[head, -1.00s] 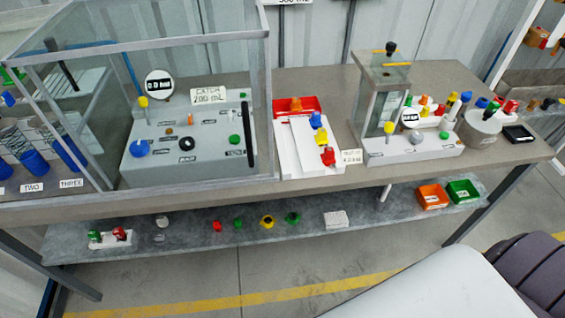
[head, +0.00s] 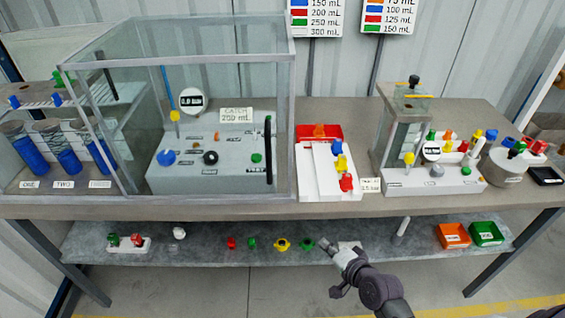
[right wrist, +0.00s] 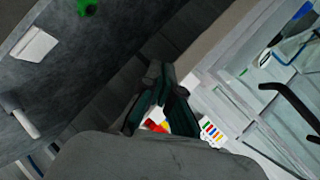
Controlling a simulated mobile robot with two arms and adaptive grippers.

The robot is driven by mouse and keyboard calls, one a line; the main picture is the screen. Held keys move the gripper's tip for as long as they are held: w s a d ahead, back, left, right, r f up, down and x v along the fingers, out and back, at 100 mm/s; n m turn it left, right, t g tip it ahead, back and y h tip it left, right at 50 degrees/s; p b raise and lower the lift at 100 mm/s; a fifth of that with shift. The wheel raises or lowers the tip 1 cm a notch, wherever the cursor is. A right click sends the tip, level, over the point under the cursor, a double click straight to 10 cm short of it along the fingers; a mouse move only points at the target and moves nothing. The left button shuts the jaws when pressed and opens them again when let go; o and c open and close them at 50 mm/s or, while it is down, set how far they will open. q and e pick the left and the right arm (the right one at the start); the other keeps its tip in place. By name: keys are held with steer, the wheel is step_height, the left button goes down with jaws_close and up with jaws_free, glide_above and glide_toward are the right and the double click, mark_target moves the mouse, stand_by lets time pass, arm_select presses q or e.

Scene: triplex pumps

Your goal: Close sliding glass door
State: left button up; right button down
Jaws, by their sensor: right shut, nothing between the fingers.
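The glass enclosure (head: 180,55) with a grey metal frame stands on the left half of the bench. Its glass front, with a long black vertical handle (head: 268,150) near the right side, stands before a grey unit labelled CATCH. I cannot tell how far the door is slid. My right gripper (head: 326,244) is low in front of the lower shelf, below and right of the handle, touching nothing I can make out. Its fingers (right wrist: 160,90) look together and empty in the right wrist view, where the black handle (right wrist: 290,98) and glass front show at right. My left gripper is out of view.
A red-and-white tray (head: 312,185) and a smaller glass-fronted unit (head: 430,180) stand right of the enclosure. Blue cylinders (head: 70,162) stand at left. The lower shelf (head: 210,250) holds small coloured parts, an orange bin (head: 453,236) and a green bin (head: 487,233).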

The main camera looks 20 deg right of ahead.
step_height(320, 180, up, 25)
steer(key=a+m+t+y, duration=0.3)
steer(key=t, duration=0.2)
steer(key=a+p+x, duration=0.2)
steer(key=p+x, duration=0.2)
steer(key=x, duration=0.8)
steer(key=shift+s+a+f, duration=0.4)
steer(key=shift+s+f, duration=0.05)
steer(key=shift+f, duration=0.05)
